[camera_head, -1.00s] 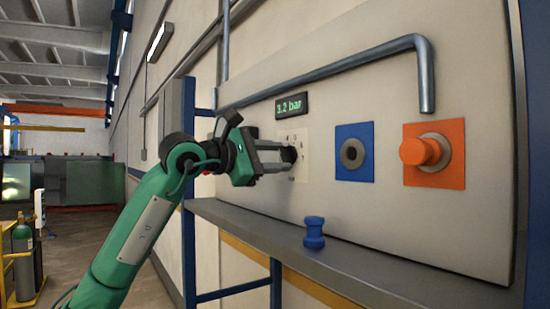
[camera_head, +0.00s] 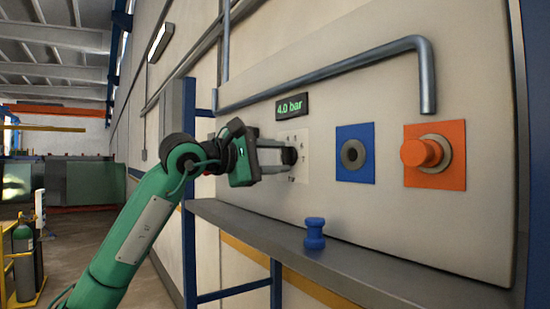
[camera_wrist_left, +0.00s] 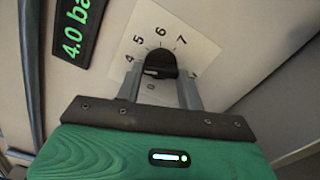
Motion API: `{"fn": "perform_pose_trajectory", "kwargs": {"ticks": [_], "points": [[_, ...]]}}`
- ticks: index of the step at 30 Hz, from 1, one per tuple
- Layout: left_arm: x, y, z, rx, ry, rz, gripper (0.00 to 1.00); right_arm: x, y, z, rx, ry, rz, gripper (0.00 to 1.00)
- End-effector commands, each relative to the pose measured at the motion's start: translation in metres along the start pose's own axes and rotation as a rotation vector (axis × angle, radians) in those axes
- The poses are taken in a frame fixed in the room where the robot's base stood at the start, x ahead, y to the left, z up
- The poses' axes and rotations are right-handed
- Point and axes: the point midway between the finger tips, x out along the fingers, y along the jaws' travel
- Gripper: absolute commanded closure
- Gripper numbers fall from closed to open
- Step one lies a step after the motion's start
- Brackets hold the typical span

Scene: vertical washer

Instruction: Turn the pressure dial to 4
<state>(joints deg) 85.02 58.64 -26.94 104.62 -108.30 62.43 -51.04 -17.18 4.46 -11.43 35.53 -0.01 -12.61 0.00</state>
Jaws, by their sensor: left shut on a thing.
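The black pressure dial (camera_head: 289,156) sits on a pale numbered plate (camera_head: 301,170) on the wall panel. My left gripper (camera_head: 286,157) is shut on the dial, one finger on each side. The left wrist view also shows the dial (camera_wrist_left: 160,64) between the fingers (camera_wrist_left: 162,88), with numbers such as 4, 5, 6 and 7 around it. The display (camera_head: 291,106) above the dial reads 4.0 bar in green. It also shows in the left wrist view (camera_wrist_left: 77,28). My right gripper is not in view.
Right of the dial are a blue plate with a round socket (camera_head: 354,154) and an orange plate with an orange plug (camera_head: 423,152). A blue plug (camera_head: 314,233) stands on the grey shelf (camera_head: 370,275). A grey pipe (camera_head: 330,69) runs above.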

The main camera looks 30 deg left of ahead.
Motion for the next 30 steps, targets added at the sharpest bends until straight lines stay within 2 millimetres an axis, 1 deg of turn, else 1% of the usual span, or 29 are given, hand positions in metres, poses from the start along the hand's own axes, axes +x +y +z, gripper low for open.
{"fn": "perform_pose_trajectory", "kwargs": {"ticks": [1,2,4,5,13,17,20,24,30], "points": [[0.000,0.000,0.000,0.000,-0.001,0.000,0.85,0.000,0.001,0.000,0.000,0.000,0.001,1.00],[0.000,0.000,0.000,0.000,-0.001,0.000,0.56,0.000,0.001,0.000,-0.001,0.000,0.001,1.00],[0.000,0.000,0.000,0.000,-0.001,0.000,0.42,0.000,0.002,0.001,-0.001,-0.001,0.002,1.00],[0.000,0.000,0.000,0.000,-0.001,0.000,0.40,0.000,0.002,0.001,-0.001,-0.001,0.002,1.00],[-0.001,0.000,0.000,-0.001,0.000,0.000,0.40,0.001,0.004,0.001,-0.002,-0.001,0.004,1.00],[-0.010,-0.002,-0.001,0.000,0.001,0.002,0.40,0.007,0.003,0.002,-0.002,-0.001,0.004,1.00],[-0.026,-0.004,-0.002,0.001,0.001,0.003,0.40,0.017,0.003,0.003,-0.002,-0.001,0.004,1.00],[-0.059,-0.005,-0.002,0.001,0.001,0.004,0.40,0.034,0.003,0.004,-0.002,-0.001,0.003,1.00],[-0.103,-0.003,-0.002,0.000,0.001,0.004,0.40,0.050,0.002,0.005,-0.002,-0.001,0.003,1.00]]}}
